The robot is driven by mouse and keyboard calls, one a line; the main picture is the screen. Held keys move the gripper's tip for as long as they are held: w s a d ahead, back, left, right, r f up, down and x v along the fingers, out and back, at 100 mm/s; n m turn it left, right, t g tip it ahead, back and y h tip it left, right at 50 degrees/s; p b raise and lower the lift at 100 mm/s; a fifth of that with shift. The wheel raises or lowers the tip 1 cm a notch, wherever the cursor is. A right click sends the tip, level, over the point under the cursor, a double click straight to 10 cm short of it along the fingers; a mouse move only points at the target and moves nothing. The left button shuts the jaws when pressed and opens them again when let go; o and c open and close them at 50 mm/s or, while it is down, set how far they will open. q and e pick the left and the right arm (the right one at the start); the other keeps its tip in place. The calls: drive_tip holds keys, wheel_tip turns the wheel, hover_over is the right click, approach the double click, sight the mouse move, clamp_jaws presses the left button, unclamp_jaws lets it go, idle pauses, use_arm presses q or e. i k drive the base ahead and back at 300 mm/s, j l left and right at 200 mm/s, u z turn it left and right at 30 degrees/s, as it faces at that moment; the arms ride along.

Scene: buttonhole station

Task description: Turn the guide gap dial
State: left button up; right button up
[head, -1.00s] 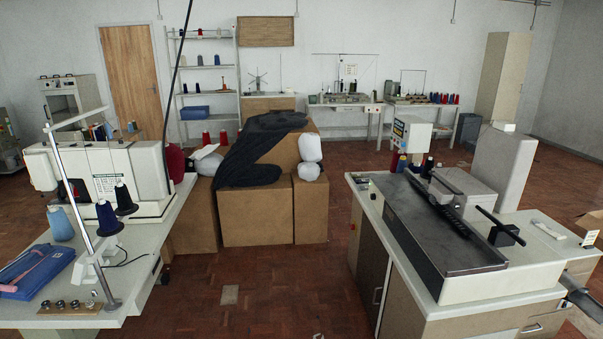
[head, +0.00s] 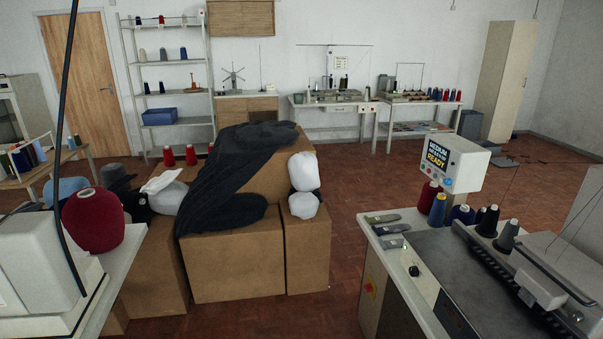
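A small dark round knob (head: 414,271) sits on the near left part of the machine table (head: 402,290) at the right. I cannot tell whether it is the guide gap dial. The machine (head: 440,255) has a dark metal bed and a long toothed black rail (head: 500,275) with a pale block on it. A control box (head: 450,163) stands behind, with a lit screen reading "MEDIUM" and "READY" and coloured buttons below. Neither of my grippers is in view.
Brown boxes (head: 236,262) with dark cloth and white bundles block the middle. A white sewing machine (head: 45,260) with a large red cone (head: 93,220) stands at near left. Several thread cones (head: 437,209) stand by the control box. Floor (head: 345,235) shows between boxes and machine table.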

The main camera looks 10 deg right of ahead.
sight(413, 271)
drive_tip(key=i+z, duration=0.15)
drive_tip(key=i, duration=0.65)
drive_tip(key=i+j+z, duration=0.15)
drive_tip(key=i, duration=0.6)
drive_tip(key=i+z, duration=0.7)
drive_tip(key=z, duration=0.15)
drive_tip(key=i+j+z, duration=0.25)
drive_tip(key=z, duration=0.15)
drive_tip(key=i+j+z, duration=0.45)
drive_tip(key=l+z, duration=0.1)
drive_tip(key=z, duration=0.7)
drive_tip(key=k+z, duration=0.15)
drive_tip(key=z, duration=0.25)
drive_tip(key=k+j+z, duration=0.1)
drive_tip(key=z, duration=0.3)
drive_tip(key=k+z, duration=0.15)
drive_tip(key=z, duration=0.25)
drive_tip(key=i, duration=0.35)
